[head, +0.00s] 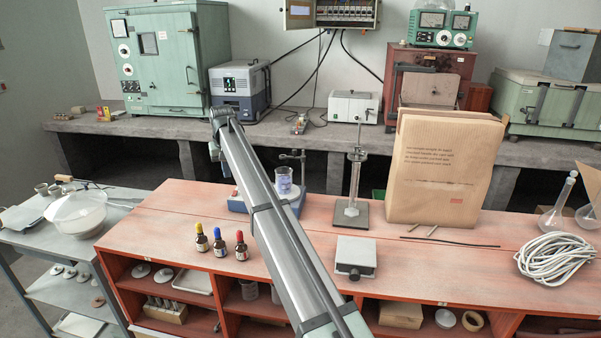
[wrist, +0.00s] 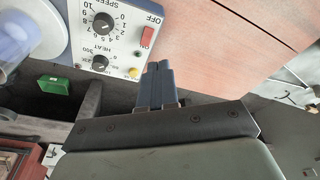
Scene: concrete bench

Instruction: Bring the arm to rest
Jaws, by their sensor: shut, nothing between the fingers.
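My gripper (wrist: 158,68) shows in the wrist view with its two dark fingers together and nothing between them. The fingers point toward the edge of the red-orange bench top (wrist: 235,40), just beside the front panel of a hot-plate stirrer (wrist: 112,38). I cannot tell whether they touch anything. In the head view my arm reaches from the bottom edge up and left across the bench, and the gripper is hidden behind it. The stirrer (head: 296,207) is partly covered by my arm there, with a beaker (head: 284,184) of bluish liquid on it.
Three dropper bottles (head: 219,242) stand left of my arm. A metal stand (head: 351,212), a small grey box (head: 355,257), a paper bag (head: 437,170) and a coiled cable (head: 555,260) lie to the right. A trolley with a bowl (head: 77,214) stands at left.

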